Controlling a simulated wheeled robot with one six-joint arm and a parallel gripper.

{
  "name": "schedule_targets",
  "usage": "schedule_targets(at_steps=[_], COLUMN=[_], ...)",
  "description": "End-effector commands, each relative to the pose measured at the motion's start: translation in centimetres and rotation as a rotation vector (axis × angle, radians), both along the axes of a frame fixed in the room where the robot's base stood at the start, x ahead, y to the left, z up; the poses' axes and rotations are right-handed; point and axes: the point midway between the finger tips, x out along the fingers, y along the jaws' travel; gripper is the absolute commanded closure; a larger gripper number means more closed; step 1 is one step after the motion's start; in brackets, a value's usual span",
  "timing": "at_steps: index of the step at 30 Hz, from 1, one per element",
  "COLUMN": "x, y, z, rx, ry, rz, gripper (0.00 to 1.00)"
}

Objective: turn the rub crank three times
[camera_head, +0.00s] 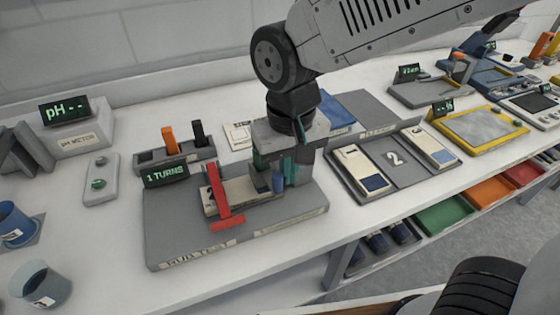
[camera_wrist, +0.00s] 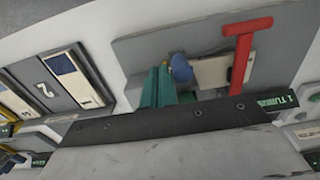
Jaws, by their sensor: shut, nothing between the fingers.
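The rub test station (camera_head: 165,235) is a grey plate on the bench with a label on its front edge. Its small display (camera_head: 166,174) reads "1 TURNS". A red T-shaped bar (camera_head: 217,190) lies over a pale block on the plate, and it also shows in the wrist view (camera_wrist: 243,52). An upright blue knob (camera_head: 278,183) stands to its right; I cannot tell how the two are joined. My gripper (camera_head: 272,168), with teal fingers, is shut and empty low over the plate. In the wrist view the fingers (camera_wrist: 157,88) are right beside the blue knob (camera_wrist: 181,68); contact is unclear.
A rack with orange and black handles (camera_head: 175,148) stands behind the plate. The pH meter (camera_head: 78,125) and blue cups (camera_head: 18,222) are at left. A grey tray with white-and-blue cards (camera_head: 394,160) lies close at right. Some bench is bare in front of the station.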

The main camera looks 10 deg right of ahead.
Motion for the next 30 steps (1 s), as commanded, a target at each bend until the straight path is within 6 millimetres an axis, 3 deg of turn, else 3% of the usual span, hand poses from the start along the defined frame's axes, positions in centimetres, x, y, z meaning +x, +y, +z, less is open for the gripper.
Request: schedule_targets(at_steps=[30], x=[-1.6], y=[2.6], z=[0.0], rx=[0.0], ry=[0.0], rz=[-0.001], gripper=[1.0])
